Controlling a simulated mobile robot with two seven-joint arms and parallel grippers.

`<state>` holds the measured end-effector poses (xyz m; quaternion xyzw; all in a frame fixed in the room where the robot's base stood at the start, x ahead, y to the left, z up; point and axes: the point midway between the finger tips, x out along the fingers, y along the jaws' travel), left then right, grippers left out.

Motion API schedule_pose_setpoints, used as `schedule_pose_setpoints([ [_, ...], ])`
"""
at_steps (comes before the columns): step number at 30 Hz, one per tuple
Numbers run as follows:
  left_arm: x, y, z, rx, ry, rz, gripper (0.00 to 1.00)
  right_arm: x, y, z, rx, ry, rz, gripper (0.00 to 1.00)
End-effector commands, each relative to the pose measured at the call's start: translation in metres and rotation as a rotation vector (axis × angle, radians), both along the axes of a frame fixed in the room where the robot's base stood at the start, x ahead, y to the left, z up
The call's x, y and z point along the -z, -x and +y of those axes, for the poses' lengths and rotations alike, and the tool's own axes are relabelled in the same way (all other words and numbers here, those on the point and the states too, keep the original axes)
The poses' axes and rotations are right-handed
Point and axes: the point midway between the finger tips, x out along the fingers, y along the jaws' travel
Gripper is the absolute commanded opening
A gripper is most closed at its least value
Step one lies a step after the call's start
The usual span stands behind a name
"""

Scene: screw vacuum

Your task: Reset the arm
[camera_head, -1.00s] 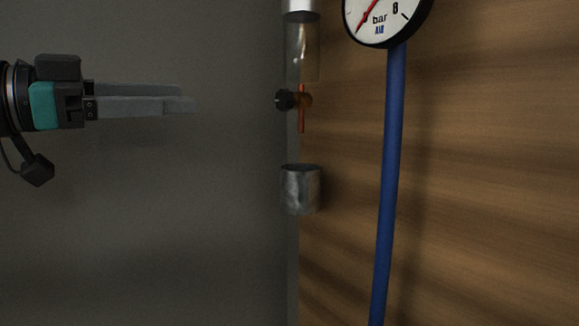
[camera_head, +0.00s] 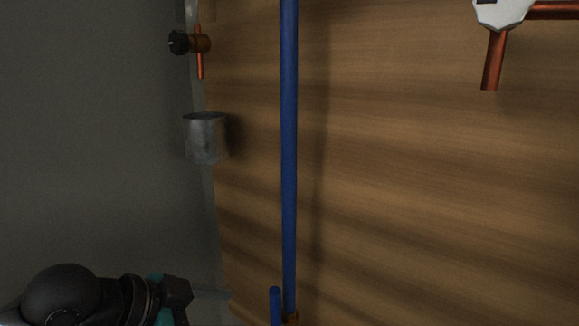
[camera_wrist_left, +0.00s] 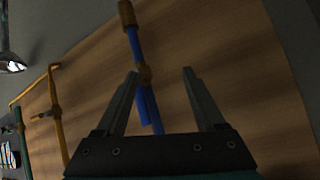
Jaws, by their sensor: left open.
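My left gripper (camera_head: 214,295) is at the lower left of the head view, low in front of the wooden panel, with its fingers pointing right and partly cut off by the picture's edge. In the left wrist view the two grey fingers (camera_wrist_left: 160,85) stand well apart with nothing held between them. I cannot tell how far the pipe is from the fingertips. My right gripper is not in view.
The wooden panel (camera_head: 420,180) carries the tall blue pipe (camera_head: 289,150), a metal cup (camera_head: 205,138), a black-knobbed valve (camera_head: 180,42) and copper pipes (camera_head: 493,62). Orange pipes (camera_wrist_left: 58,115) show at left in the wrist view.

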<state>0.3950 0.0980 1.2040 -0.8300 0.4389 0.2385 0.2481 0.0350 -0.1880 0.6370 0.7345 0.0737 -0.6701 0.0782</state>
Motion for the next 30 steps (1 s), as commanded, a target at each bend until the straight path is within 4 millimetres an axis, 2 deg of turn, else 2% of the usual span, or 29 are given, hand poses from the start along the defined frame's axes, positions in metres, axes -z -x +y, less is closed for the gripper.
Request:
schedule_pose_setpoints([
  [1, 0.019, 0.008, -0.007, -0.021, 0.006, 0.031, 0.71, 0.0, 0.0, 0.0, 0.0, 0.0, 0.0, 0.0],
  [8, 0.087, 0.037, -0.01, -0.209, -0.011, 0.151, 0.71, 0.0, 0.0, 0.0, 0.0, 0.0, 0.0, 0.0],
  [15, 0.15, 0.087, 0.012, -0.506, -0.058, 0.329, 0.71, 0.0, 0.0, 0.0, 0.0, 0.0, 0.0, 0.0],
  [21, 0.187, 0.138, 0.039, -0.737, -0.124, 0.477, 0.71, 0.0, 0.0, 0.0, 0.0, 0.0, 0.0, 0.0],
  [27, 0.21, 0.193, 0.064, -0.942, -0.207, 0.616, 0.71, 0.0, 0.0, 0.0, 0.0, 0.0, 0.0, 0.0],
  [30, 0.243, 0.182, 0.063, -0.924, -0.213, 0.611, 0.71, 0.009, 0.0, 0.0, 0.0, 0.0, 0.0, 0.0],
])
